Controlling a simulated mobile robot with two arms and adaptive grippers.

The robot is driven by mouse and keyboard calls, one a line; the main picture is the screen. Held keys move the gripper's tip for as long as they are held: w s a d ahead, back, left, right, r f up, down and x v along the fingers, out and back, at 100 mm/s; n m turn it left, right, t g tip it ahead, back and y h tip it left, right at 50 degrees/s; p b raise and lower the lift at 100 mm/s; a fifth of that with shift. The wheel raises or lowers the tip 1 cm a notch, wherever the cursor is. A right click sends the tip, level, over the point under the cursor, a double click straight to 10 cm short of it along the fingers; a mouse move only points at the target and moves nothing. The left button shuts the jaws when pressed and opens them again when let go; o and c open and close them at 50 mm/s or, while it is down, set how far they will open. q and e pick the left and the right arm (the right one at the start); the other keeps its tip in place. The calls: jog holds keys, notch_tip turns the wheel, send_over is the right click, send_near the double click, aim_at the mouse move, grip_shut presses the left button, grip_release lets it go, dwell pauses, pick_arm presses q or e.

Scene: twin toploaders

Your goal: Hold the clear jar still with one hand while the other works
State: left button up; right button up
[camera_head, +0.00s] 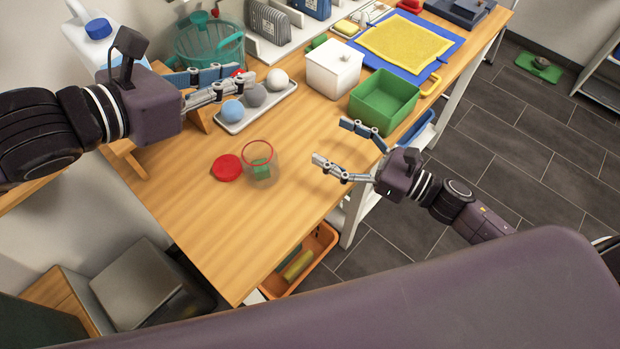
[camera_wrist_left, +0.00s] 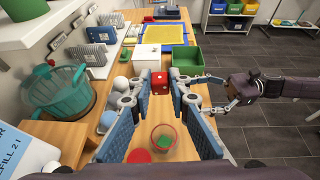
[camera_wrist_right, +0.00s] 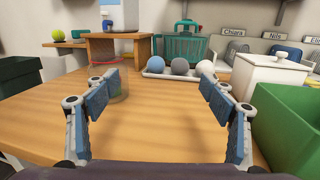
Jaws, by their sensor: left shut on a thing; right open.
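The clear jar (camera_head: 260,165) has a red rim and a green block (camera_head: 261,168) inside. It stands upright on the wooden table, and in the right wrist view the jar (camera_wrist_right: 121,88) is partly behind a finger. A round red lid (camera_head: 227,168) lies flat beside it. My left gripper (camera_head: 245,80) is shut on a red block (camera_wrist_left: 160,82) and holds it above the table, behind the jar. The block is mostly hidden by the fingers in the head view. My right gripper (camera_head: 330,142) is open and empty, to the right of the jar and apart from it.
A tray (camera_head: 262,117) with blue, grey and white balls stands behind the jar. A white lidded box (camera_head: 332,70) and an open green bin (camera_head: 384,100) are at the back right. A teal basket (camera_head: 208,47) is at the back left. The table's front is clear.

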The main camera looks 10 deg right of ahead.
jog(key=n+g+y, duration=0.1)
jog(key=n+g, duration=0.1)
send_near(259, 161)
jog(key=f, duration=0.1)
jog(key=w+d+f, duration=0.1)
jog(key=f, duration=0.2)
jog(key=shift+w+d+f, duration=0.1)
jog(key=shift+w+d, duration=0.1)
jog(key=shift+w, duration=0.2)
jog(key=shift+a, duration=0.25)
jog(key=x, duration=1.1)
jog(key=shift+w+a, duration=0.1)
jog(key=shift+w, duration=0.2)
